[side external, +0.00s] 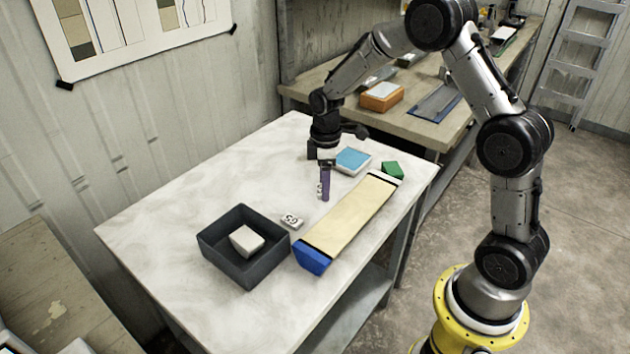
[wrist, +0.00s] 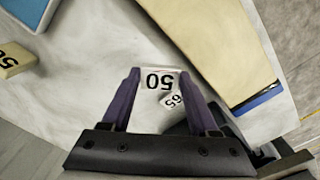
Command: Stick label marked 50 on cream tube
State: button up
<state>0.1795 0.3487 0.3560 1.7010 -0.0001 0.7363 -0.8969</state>
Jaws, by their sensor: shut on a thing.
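My gripper (side external: 325,185), with purple fingers, is shut on the white label marked 50 (wrist: 160,80) and holds it above the table. The label's number appears upside down in the wrist view; in the side view it shows only as a sliver beside the fingers. The cream tube (side external: 352,215) lies on the table, with a blue end towards the front and a white end at the back. The tube also shows at upper right in the wrist view (wrist: 215,40). The gripper is beside the tube, and the label is apart from it.
A label marked 65 (side external: 291,221) lies between the tube and a dark tray (side external: 215,262) containing a white block (side external: 246,239). A blue-topped block (side external: 353,160) and a green block (side external: 392,170) stand at the back. Another cream numbered piece (wrist: 14,60) is partly cut off.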

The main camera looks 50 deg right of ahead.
jog(key=s+r+m, duration=0.1)
jog(key=s+m, duration=0.1)
jog(key=s+r+m, duration=0.1)
jog(key=m, duration=0.1)
jog(key=s+r+m, duration=0.1)
jog(key=s+m, duration=0.1)
jog(key=shift+s+r+m, duration=0.1)
jog(key=shift+s+m, duration=0.2)
jog(key=shift+s, duration=0.05)
notch_tip(320, 180, up, 3)
jog(key=s+m, duration=0.2)
jog(key=s, duration=0.1)
send_over(354, 211)
jog(key=shift+f, duration=2.55)
jog(key=shift+f, duration=1.2)
jog(key=o, duration=1.3)
jog(key=shift+o, duration=0.2)
